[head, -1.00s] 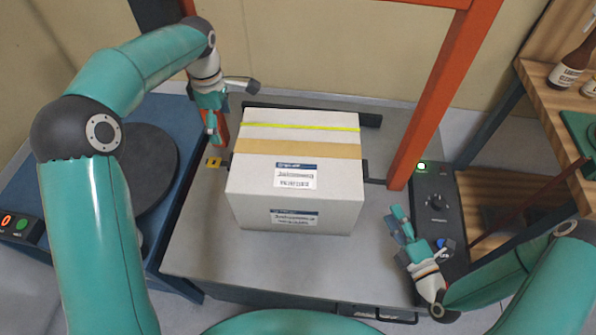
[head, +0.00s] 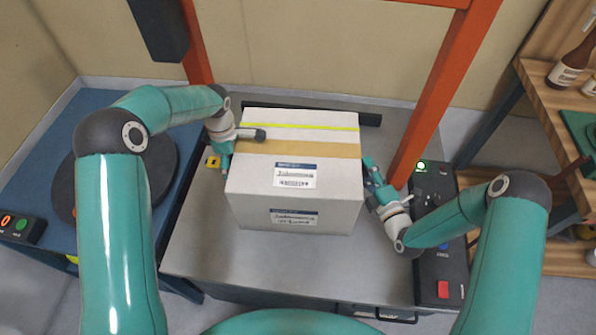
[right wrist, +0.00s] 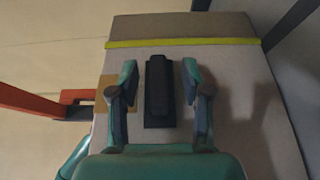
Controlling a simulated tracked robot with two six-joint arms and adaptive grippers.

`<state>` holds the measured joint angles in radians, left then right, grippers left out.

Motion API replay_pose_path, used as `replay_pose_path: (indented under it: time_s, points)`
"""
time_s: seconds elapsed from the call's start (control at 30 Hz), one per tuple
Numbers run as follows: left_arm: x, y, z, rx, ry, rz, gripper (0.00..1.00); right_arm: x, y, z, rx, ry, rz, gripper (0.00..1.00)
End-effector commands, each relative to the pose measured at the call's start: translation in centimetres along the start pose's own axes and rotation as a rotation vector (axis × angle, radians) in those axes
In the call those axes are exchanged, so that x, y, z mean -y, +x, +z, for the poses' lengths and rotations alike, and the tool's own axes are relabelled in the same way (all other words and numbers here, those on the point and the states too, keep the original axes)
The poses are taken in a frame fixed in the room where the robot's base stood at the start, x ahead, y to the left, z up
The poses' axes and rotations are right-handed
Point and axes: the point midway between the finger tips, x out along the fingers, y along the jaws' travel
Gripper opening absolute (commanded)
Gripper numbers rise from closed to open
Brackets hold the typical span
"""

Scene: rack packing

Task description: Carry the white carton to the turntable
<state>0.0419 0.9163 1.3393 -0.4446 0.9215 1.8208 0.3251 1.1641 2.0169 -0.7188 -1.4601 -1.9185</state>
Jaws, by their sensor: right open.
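The white carton (head: 293,190) stands upright on the grey worktop, with yellow strapping, tan tape and two labels. My right gripper (head: 370,178) is at its right side. In the right wrist view my right gripper (right wrist: 160,90) is open, its fingers on either side of a dark handle-like block (right wrist: 158,92) on the carton's side. My left gripper (head: 223,160) is low at the carton's left side; its fingers are partly hidden, and I cannot tell whether they touch. The turntable (head: 163,162), a dark disc on a blue stand, is at the left, partly behind my left arm.
An orange-red frame post (head: 425,120) rises behind the carton's right. A dark control box (head: 432,180) with a lit green lamp is at the right. A wooden shelf (head: 540,85) with bottles stands at far right. The worktop (head: 250,262) in front of the carton is clear.

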Motion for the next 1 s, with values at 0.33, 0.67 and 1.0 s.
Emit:
replay_pose_path:
  time_s: [0.33,0.67,1.0]
  points:
    - [-0.02,0.1,0.0,0.0,0.0,0.001,0.83,0.01,0.1,0.01,0.0,0.0,0.0,0.4]
    - [-0.05,0.06,0.02,0.0,0.0,0.001,0.28,0.06,0.06,0.02,0.001,0.0,-0.002,0.0]
    - [-0.11,0.03,0.09,0.0,0.002,0.003,0.0,0.17,-0.03,0.06,0.002,0.001,-0.005,0.0]
